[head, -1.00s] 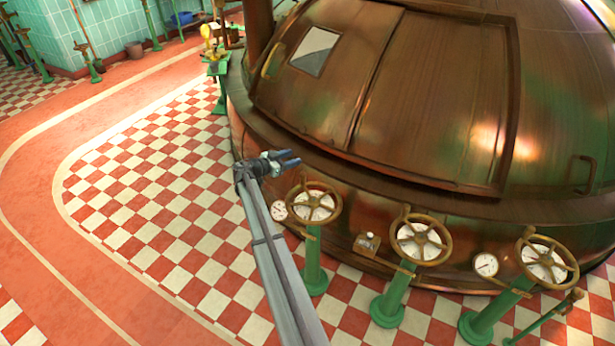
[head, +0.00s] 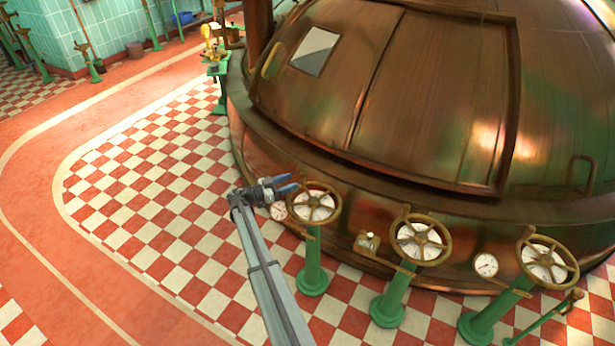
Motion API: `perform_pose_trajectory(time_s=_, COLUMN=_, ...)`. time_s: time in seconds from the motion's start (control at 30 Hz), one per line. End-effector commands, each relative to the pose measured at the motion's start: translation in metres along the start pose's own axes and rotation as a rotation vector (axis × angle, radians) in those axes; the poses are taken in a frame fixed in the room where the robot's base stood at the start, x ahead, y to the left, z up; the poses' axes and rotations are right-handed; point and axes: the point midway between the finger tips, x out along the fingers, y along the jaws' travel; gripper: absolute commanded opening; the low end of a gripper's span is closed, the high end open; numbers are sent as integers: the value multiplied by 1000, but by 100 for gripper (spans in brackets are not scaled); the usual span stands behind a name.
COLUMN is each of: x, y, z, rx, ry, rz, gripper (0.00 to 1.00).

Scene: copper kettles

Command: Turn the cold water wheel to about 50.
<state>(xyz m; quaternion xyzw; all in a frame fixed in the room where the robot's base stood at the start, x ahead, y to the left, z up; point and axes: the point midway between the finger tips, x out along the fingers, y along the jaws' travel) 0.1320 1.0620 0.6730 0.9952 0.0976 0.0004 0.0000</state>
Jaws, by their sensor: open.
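Three brass handwheels on green pillars stand in front of the copper kettle (head: 400,90): a left wheel (head: 315,187), a middle wheel (head: 420,215) and a right wheel (head: 548,237). Each has a white dial under its spokes. I cannot read the dials or any label, so I cannot tell which is the cold water wheel. My gripper (head: 291,183) is open and empty, with its blue fingertips close to the left rim of the left wheel. I cannot tell whether they touch it.
Small round gauges sit on the kettle's side, one by my gripper (head: 278,211) and one between the middle and right wheels (head: 486,265). A small brass box (head: 367,243) is between the left and middle wheels. The checkered floor (head: 150,210) at left is clear.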

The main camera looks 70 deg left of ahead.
Motion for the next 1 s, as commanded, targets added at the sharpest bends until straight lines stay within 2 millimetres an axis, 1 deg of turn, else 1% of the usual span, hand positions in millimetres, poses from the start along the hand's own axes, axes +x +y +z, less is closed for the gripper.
perform_pose_trajectory(time_s=0.03, x=10, y=0, z=0, rx=0, ry=0, rz=1, gripper=53)
perform_pose_trajectory(time_s=0.1, x=23, y=0, z=0, rx=0, ry=0, rz=2, gripper=53)
perform_pose_trajectory(time_s=0.3, x=55, y=0, z=0, rx=0, ry=-1, rz=1, gripper=53)
perform_pose_trajectory(time_s=0.5, x=76, y=0, z=0, rx=0, ry=-1, rz=0, gripper=53)
perform_pose_trajectory(time_s=0.7, x=85, y=0, z=0, rx=0, ry=-1, rz=-1, gripper=53)
perform_pose_trajectory(time_s=0.97, x=86, y=0, z=0, rx=0, ry=-1, rz=-1, gripper=53)
perform_pose_trajectory(time_s=1.0, x=86, y=0, z=0, rx=0, ry=-1, rz=-1, gripper=51)
